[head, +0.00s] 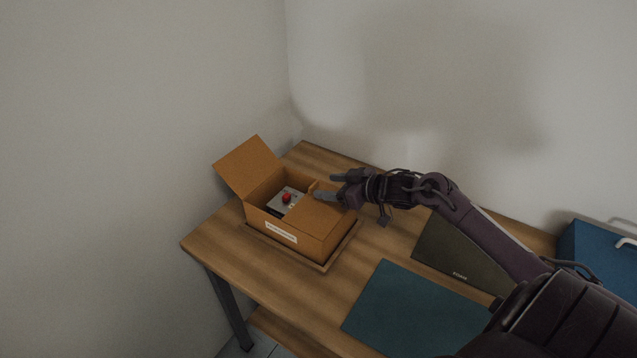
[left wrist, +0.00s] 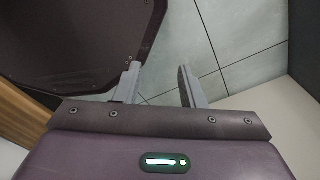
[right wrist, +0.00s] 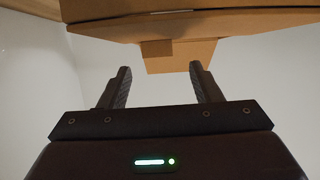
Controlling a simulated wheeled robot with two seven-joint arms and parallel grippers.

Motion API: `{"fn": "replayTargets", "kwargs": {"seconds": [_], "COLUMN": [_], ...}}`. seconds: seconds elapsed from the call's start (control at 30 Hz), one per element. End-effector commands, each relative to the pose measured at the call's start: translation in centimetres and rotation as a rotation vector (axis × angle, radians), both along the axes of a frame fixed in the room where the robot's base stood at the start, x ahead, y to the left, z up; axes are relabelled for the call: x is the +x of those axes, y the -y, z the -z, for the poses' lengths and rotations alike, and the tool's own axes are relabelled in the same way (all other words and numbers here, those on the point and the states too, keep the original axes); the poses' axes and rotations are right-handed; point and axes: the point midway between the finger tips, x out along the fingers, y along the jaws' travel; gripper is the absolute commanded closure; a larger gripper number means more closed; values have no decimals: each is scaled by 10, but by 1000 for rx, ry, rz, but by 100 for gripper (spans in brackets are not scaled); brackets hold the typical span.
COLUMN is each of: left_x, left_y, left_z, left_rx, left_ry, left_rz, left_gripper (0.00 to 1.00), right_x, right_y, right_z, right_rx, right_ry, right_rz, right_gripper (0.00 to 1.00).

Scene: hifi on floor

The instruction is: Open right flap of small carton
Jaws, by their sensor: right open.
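The small carton (head: 312,238) stands on a tray on the wooden table in the head view. Its left flap (head: 247,166) is raised and leans outward. Its right flap (head: 313,212) lies folded inward over the right part of the opening. A grey box with a red button (head: 286,198) shows inside. My right gripper (head: 326,187) is open and empty, its fingers over the carton's right side; I cannot tell if they touch the flap. In the right wrist view cardboard (right wrist: 180,52) lies just ahead of the open fingers (right wrist: 158,85). My left gripper (left wrist: 160,80) is open and empty, above the tiled floor.
The tray's rim (head: 325,267) surrounds the carton's base. A teal mat (head: 405,310) and a dark olive mat (head: 459,260) lie to the right on the table. A blue box (head: 597,258) with a pale handle stands at the far right. Walls close in behind and left.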

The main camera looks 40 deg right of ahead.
Motion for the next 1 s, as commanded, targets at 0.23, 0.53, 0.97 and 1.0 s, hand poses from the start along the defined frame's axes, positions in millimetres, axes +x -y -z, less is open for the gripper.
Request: {"fn": "replayTargets", "kwargs": {"seconds": [0.23, 0.53, 0.97, 1.0], "left_x": [-3, 18, 9, 9], "left_y": [-3, 5, 5, 5], "left_z": [-2, -5, -4, -4], "left_rx": [4, -7, -7, -7], "left_ry": [-5, 27, 13, 13], "left_rz": [-1, -3, -3, -3], "left_gripper": [64, 64, 64, 64], "right_x": [28, 38, 38, 38], "right_y": [-11, -16, -16, -16], "right_z": [11, 17, 17, 17], "right_rx": [1, -2, -1, -1], "right_ry": [2, 0, -1, -1], "right_rz": [1, 1, 0, 0], "right_gripper": [42, 42, 75, 80]}}
